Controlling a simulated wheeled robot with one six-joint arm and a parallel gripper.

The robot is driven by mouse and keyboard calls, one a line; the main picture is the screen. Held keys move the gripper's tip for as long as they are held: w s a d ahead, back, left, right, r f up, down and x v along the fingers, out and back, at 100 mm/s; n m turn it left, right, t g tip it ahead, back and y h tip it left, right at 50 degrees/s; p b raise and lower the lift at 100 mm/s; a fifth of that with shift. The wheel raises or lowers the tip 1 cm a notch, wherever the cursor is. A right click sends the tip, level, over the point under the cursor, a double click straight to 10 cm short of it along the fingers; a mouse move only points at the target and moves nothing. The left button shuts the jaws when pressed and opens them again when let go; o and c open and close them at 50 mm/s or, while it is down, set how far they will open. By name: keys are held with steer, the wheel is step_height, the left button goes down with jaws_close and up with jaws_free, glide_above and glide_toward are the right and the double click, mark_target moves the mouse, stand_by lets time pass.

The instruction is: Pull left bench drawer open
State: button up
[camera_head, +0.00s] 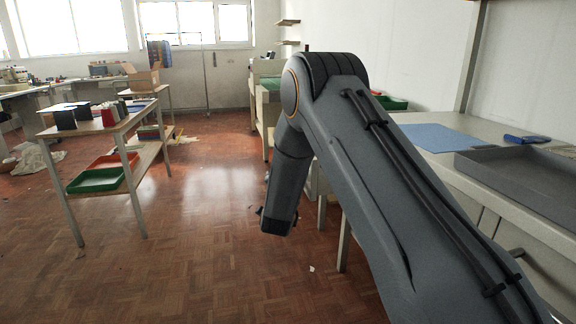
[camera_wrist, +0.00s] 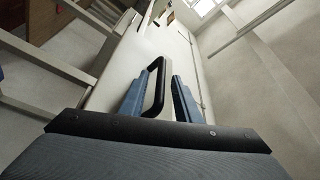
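In the wrist view my gripper (camera_wrist: 162,88) has its two blue fingers apart. A black loop handle (camera_wrist: 159,70) stands between the fingertips, nearer the left finger; I cannot tell whether they touch. The handle is on a pale bench front (camera_wrist: 178,45), seen at a steep angle. In the head view the bench (camera_head: 463,124) runs along the right side. My arm covers its left part, so the left drawer's front and handle are hidden there. Another dark handle (camera_head: 517,252) shows on the bench front further right. My fingers are not clearly visible in the head view.
On the bench top are a blue mat (camera_head: 432,137), a grey tray (camera_head: 520,175) and a blue tool (camera_head: 526,138). A shelf table (camera_head: 141,113) with red and green trays stands at left. The wooden floor between is mostly clear.

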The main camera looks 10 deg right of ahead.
steer(key=v, duration=0.7)
steer(key=shift+p, duration=0.3)
steer(key=s+a+r+n+g+y, duration=0.1)
steer(key=s+a+n+g+y, duration=0.2)
steer(key=s+n+g, duration=0.3)
steer(key=s+a+r+n+g+y, duration=0.2)
steer(key=s+a+n+g+y, duration=0.2)
steer(key=s, duration=0.5)
steer(key=s+d+r+n+g+h, duration=0.1)
steer(key=s+d+n+g, duration=0.15)
steer(key=s, duration=0.85)
steer(key=s+d+n+g, duration=0.2)
steer(key=s+d+g, duration=0.15)
steer(key=s, duration=0.75)
steer(key=s+d+r+n+g+h, duration=0.1)
steer(key=s+d+n+g, duration=0.2)
steer(key=s, duration=0.8)
steer(key=d+r+m+p, duration=0.3)
steer(key=d+r+p, duration=0.5)
steer(key=p, duration=1)
steer(key=shift+r+g+p, duration=0.3)
steer(key=shift+r+g, duration=0.1)
steer(key=shift+r, duration=0.25)
